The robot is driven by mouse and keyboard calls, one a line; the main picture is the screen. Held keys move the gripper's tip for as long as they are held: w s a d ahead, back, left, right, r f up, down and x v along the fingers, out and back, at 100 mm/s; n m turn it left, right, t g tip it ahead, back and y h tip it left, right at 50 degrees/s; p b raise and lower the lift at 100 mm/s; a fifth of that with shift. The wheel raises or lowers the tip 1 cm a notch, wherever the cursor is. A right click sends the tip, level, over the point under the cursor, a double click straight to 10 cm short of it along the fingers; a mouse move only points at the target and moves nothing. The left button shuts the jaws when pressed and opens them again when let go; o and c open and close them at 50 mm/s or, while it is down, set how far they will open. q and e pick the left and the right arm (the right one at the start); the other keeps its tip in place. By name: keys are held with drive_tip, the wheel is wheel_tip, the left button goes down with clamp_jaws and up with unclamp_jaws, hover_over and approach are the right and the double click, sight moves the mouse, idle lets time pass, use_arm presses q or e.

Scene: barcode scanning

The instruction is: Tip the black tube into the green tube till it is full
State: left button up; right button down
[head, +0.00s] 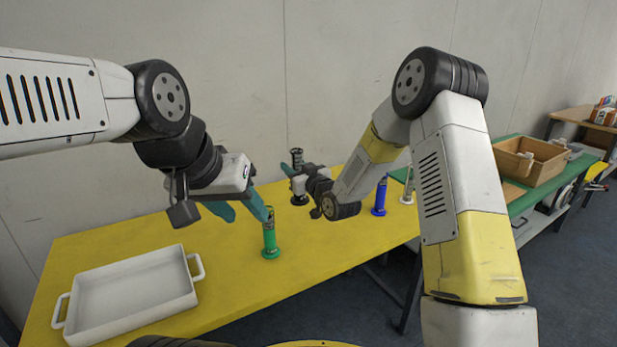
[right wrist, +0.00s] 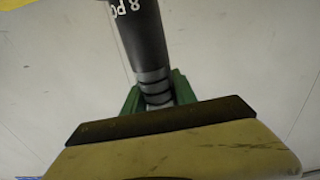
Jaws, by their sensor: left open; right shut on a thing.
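The green tube (head: 270,243) stands upright on the yellow table. My left gripper (head: 248,214) is open above and left of it. One teal finger overlaps the green tube's upper edge in the head view; I cannot tell if they touch. My right gripper (head: 292,173) is shut on the black tube (head: 297,156), which looks upright further back on the table. The gripper hides its middle, and I cannot tell if its base is on the table. In the right wrist view the black tube (right wrist: 146,40), with white lettering, sits between the green fingers.
A blue tube (head: 380,197) and a white tube (head: 407,188) stand to the right, beyond my right arm. A white tray (head: 130,293) with handles lies at the front left. A wooden crate (head: 535,160) sits on a green bench at the right. The wall is close behind the table.

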drive_tip(key=s+a+f+n, duration=0.2)
drive_tip(key=a+f+n, duration=0.1)
drive_tip(key=n, duration=1.5)
drive_tip(key=shift+s+a+f, duration=0.15)
drive_tip(key=shift+a+f, duration=0.05)
drive_tip(key=shift+f, duration=0.55)
drive_tip(key=n, duration=0.3)
drive_tip(key=shift+f, duration=0.2)
